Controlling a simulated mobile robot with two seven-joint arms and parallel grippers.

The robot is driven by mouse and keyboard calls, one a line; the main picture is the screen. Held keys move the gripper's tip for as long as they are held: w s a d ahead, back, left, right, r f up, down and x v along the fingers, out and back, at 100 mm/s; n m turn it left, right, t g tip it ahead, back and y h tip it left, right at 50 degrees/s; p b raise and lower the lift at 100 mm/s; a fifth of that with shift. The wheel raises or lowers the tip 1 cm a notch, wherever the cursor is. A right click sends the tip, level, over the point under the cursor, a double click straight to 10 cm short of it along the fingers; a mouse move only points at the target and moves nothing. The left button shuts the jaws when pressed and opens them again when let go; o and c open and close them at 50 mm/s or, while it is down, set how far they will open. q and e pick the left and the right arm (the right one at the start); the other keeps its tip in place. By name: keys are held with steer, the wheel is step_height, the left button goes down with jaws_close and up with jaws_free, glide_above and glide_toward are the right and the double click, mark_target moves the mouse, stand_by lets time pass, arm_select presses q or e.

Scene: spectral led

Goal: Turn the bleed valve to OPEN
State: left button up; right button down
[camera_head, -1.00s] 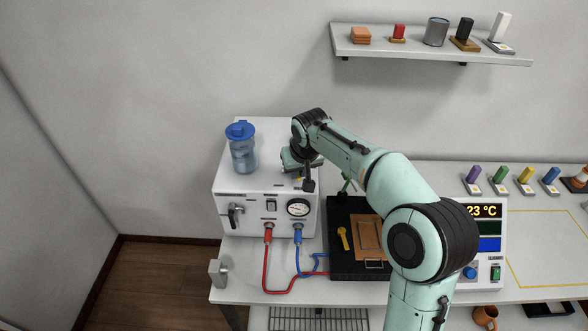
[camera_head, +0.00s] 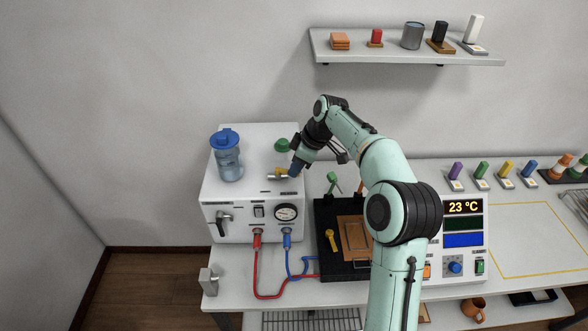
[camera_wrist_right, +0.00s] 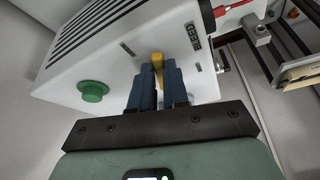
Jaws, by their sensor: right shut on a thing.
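The bleed valve is a small yellow lever (camera_head: 282,171) on top of the white chiller box (camera_head: 232,195). In the right wrist view the yellow lever (camera_wrist_right: 158,68) stands between my blue fingers, beside the BLEED label (camera_wrist_right: 195,37). My right gripper (camera_head: 291,173) comes down at a tilt from the right and is shut on the lever. The fingers hide much of the lever, and I cannot read its position markings. My left gripper is not in view.
A blue-lidded bottle (camera_head: 227,155) stands on the box, left of the valve. A green cap (camera_head: 282,145) sits behind the valve. Red (camera_head: 258,268) and blue (camera_head: 290,262) hoses leave the front. A black tray (camera_head: 330,260) lies right. A shelf (camera_head: 405,50) hangs above.

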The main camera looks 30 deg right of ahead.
steer(key=shift+w+d+n+g+y, duration=0.25)
steer(key=shift+w+d+n, duration=0.1)
steer(key=shift+n, duration=0.5)
steer(key=shift+w+d+n+g+y, duration=0.25)
steer(key=shift+w+n, duration=0.05)
steer(key=shift+n, duration=0.55)
steer(key=c, duration=1.1)
jaws_free()
steer(key=shift+r, duration=0.15)
